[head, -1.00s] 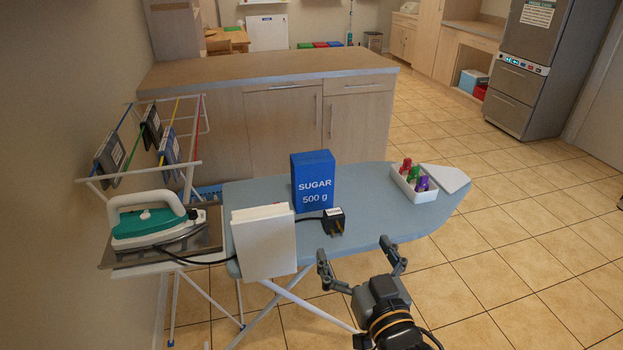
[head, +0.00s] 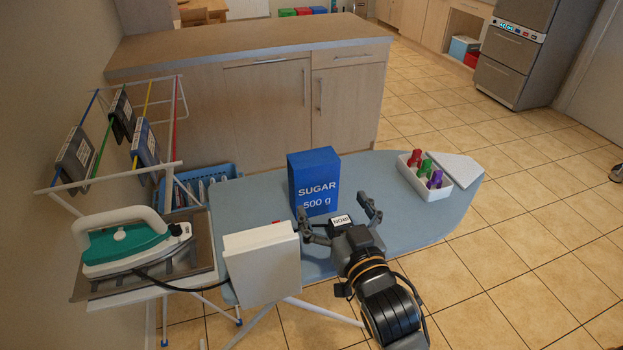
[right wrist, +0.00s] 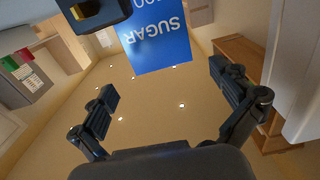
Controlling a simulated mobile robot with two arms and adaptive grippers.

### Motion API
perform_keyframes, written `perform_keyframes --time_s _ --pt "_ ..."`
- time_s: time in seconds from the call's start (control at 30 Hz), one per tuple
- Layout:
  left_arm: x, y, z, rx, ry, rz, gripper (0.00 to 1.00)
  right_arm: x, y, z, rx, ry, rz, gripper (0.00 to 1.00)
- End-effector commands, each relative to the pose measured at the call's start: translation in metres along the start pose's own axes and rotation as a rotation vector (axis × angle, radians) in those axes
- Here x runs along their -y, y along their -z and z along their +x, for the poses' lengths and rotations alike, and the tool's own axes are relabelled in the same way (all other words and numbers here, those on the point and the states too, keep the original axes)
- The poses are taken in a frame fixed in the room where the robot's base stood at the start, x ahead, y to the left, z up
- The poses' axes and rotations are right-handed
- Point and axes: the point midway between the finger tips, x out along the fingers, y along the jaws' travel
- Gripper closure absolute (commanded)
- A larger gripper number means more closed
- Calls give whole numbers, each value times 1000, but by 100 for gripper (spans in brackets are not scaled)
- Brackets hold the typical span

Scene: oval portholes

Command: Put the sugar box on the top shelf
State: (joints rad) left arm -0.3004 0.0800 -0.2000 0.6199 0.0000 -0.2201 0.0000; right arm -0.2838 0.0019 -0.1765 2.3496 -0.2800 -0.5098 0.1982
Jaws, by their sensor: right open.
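The blue sugar box (head: 315,178) stands upright on the ironing board (head: 410,220), with its lettered face towards me. My right gripper (head: 336,208) is open and empty, just on the near side of the box, fingers pointing at it. In the right wrist view the box (right wrist: 155,40) appears upside down, beyond and between the spread fingers (right wrist: 162,80). The gripper does not appear to touch it. I cannot make out clearly which surface is the top shelf. My left gripper is not in view.
A white block-like thing (head: 262,268) stands left of the gripper. The iron (head: 125,245) rests further left. A white tray of small bottles (head: 425,176) lies right. A counter (head: 250,48) is behind.

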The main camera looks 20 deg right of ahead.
Motion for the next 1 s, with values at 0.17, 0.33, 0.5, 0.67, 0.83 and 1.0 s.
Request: perform_keyframes --time_s 0.17,0.33,0.5,0.67,0.83,1.0 --pt "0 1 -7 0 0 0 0 0 4 38 -3 0 -1 0" --pt "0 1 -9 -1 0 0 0 0 1 58 -1 0 0 0" --pt "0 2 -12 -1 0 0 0 -1 2 70 -1 0 0 0" --pt "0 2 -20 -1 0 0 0 -2 2 94 -1 -1 -1 0" --pt "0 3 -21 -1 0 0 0 -2 0 112 -1 0 0 0" --pt "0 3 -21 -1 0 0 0 -2 -1 113 -1 0 0 0"
